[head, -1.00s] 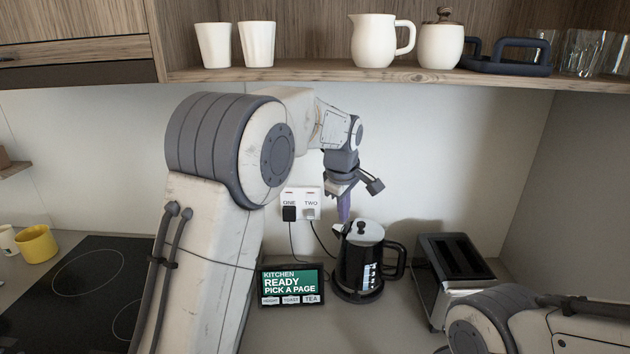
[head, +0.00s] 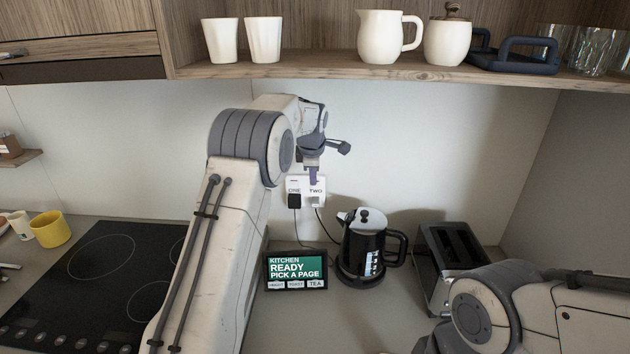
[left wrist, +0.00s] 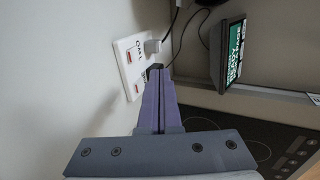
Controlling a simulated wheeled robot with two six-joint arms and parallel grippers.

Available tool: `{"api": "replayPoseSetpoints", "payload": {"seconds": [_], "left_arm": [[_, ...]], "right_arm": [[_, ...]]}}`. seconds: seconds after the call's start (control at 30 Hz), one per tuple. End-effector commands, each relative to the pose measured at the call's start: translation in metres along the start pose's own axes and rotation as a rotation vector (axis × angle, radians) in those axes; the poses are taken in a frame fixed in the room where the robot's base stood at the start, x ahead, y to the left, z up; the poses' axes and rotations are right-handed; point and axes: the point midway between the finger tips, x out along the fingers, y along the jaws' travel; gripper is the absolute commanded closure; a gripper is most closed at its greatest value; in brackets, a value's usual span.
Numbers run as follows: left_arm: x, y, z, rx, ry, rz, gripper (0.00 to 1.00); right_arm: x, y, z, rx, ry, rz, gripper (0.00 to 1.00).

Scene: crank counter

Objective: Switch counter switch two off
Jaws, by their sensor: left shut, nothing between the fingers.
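The white socket plate (head: 304,183) is on the back wall, labelled ONE and TWO, with a black plug (head: 294,201) under ONE and a pale plug (head: 316,202) under TWO. My left gripper (head: 313,180) is shut and empty, its purple fingers pointing down in front of the TWO side and hiding switch two in the head view. In the left wrist view, the plate (left wrist: 123,60) shows two red-marked switches, and the shut fingertips (left wrist: 155,72) are close beside it. I cannot tell whether they touch it, or the switches' positions. My right gripper is out of view.
A black kettle (head: 363,250) stands below right of the plate, with a toaster (head: 450,255) farther right. A small display (head: 296,270) stands below the plate. A shelf (head: 390,72) with cups and jugs is above. A black hob (head: 95,285) is at left.

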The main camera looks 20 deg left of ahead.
Motion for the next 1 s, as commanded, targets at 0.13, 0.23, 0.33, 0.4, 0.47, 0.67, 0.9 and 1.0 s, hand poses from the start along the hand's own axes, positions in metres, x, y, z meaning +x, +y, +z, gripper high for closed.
{"api": "replayPoseSetpoints", "payload": {"seconds": [0.13, 0.23, 0.33, 0.4, 0.47, 0.67, 0.9, 1.0], "left_arm": [[0.031, 0.000, -0.001, 0.000, 0.001, -0.007, 1.00], [0.052, 0.000, -0.001, 0.000, 0.001, -0.006, 1.00], [0.071, 0.002, -0.001, 0.000, 0.001, -0.004, 1.00], [0.070, 0.013, 0.000, -0.001, 0.000, 0.002, 1.00], [0.072, 0.018, -0.001, -0.001, 0.000, 0.001, 1.00], [0.079, 0.031, 0.000, 0.001, 0.001, 0.000, 1.00], [0.082, 0.037, 0.000, 0.000, 0.000, -0.001, 1.00], [0.082, 0.038, 0.000, 0.000, 0.000, 0.000, 1.00]], "right_arm": [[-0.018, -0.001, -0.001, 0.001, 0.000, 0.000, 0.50], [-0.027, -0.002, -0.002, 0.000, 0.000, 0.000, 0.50], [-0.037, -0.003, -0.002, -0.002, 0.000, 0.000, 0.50], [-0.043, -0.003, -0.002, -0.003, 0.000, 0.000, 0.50], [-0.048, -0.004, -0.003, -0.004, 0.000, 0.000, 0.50], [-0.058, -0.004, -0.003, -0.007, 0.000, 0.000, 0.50], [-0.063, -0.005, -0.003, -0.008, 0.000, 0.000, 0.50], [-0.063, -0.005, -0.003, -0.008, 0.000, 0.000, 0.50]]}}
